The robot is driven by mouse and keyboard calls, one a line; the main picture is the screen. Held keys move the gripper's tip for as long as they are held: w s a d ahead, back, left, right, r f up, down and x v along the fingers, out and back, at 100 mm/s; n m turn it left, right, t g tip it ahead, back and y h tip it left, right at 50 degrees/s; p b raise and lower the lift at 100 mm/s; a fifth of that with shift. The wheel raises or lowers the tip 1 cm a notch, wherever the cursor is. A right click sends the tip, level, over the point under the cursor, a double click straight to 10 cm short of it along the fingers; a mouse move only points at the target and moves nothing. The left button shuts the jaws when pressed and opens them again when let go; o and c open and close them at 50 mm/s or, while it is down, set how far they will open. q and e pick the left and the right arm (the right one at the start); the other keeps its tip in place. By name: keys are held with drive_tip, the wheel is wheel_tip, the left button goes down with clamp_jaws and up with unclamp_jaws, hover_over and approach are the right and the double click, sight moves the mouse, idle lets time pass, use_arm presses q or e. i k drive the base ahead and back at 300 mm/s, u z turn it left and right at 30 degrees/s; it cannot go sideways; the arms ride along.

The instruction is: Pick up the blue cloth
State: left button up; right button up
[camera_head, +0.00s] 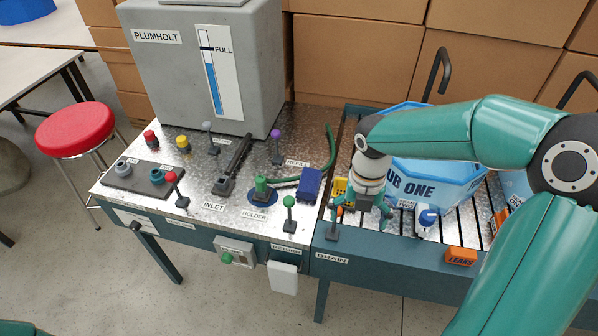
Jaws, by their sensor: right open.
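A dark blue, block-like piece (309,185) lies on the metal worktop near its right edge, beside the green holder piece; it looks like the folded blue cloth, but I cannot be sure. My right gripper (362,222) points down over the left front part of the slatted drain table, to the right of the blue piece and apart from it. Its fingers are spread and I see nothing held between them. My left gripper is out of view.
A blue tub (430,178) stands on the slats behind my right arm. A green-knobbed lever (289,207) stands in front of the blue piece, and a green hose (330,150) curves behind it. An orange leaks tag (461,256) sits at the front edge. A grey tank (205,75) stands behind.

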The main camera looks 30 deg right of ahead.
sight(310, 178)
drive_tip(key=i, duration=0.85)
drive_tip(key=z, duration=0.05)
